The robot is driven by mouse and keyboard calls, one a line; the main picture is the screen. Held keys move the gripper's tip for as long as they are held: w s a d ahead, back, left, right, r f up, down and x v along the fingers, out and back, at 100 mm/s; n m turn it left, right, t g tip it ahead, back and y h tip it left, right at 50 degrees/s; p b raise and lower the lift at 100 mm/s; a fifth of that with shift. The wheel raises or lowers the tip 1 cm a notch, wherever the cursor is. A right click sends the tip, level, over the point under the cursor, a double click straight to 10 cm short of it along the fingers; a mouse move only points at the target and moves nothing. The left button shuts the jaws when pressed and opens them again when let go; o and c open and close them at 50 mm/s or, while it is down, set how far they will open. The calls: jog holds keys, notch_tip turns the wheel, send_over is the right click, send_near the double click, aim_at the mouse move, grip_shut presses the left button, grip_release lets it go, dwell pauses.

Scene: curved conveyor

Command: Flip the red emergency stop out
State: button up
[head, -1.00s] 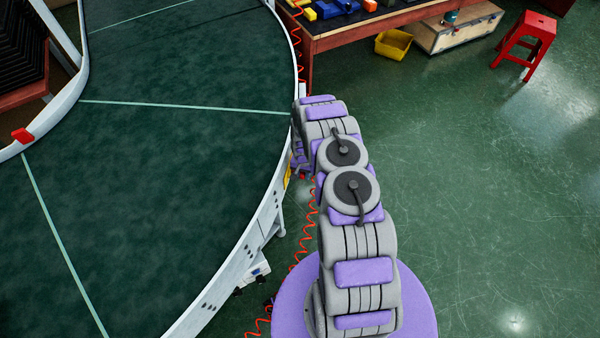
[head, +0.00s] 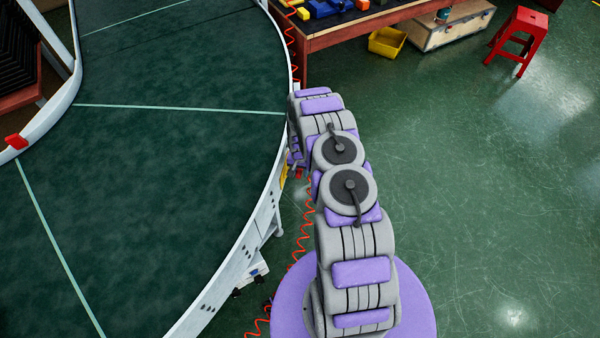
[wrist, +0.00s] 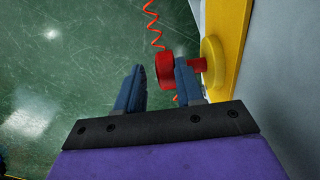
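The red emergency stop (wrist: 167,71) shows in the wrist view as a round red head on a red stem, with a yellow base (wrist: 213,62) on a yellow plate (wrist: 222,28). My gripper (wrist: 160,66) is open, with its two blue fingers apart. The left finger is to the left of the red head with a gap. The right finger overlaps the stem between the red head and the yellow base and hides part of it. I cannot tell whether it touches. In the head view my arm hides most of the gripper and the stop beside the conveyor's outer side.
The curved conveyor (head: 180,170) with a pale side rail fills the left. A coiled red cable (head: 307,220) hangs along its outer side. A workbench (head: 340,32), a yellow bin (head: 388,42), a wooden box (head: 450,26) and a red stool (head: 519,40) stand behind. The floor at right is clear.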

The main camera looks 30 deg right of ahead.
aim_at(300, 171)
notch_tip(300, 171, up, 15)
jog(key=p, duration=0.1)
jog(key=shift+p, duration=0.3)
jog(key=shift+w+f, duration=0.1)
dwell(0.3)
